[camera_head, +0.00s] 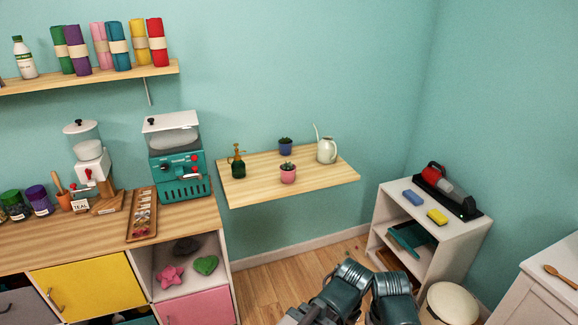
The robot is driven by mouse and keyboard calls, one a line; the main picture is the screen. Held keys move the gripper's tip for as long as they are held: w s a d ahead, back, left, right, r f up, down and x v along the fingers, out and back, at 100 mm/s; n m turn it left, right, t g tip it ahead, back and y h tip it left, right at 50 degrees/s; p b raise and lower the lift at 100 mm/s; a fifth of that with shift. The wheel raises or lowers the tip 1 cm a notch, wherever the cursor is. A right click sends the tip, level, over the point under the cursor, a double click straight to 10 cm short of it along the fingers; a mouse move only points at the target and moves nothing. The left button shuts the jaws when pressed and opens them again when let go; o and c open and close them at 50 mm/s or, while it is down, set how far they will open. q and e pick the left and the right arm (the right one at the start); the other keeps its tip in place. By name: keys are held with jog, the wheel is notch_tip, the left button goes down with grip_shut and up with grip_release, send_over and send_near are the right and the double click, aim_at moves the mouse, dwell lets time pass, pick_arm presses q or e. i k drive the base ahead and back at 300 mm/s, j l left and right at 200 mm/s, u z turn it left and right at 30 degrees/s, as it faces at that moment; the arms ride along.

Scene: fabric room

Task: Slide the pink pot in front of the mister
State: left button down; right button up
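The pink pot (288,175) holds a small plant and stands upright near the front middle of the wooden wall shelf (325,175). The mister (238,165) is a dark green bottle with a brass-coloured spray top. It stands upright on the left part of the same shelf. The pink pot is to its right, a clear gap apart. Parts of my arms show at the bottom, below the shelf and away from the pot. I cannot see the fingers of either gripper.
A blue pot (285,147) stands behind the pink pot, and a white watering can (326,151) stands to the right. The shelf's front left is bare. A teal machine (178,165) on the counter is left of the shelf. A white shelving unit (455,225) stands at right.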

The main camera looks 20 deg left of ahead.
aim_at(288, 174)
jog(key=i+l+u, duration=0.15)
jog(key=i+u, duration=0.25)
jog(key=i+l+u, duration=0.35)
jog(key=i, duration=0.2)
jog(key=i+l+u, duration=0.4)
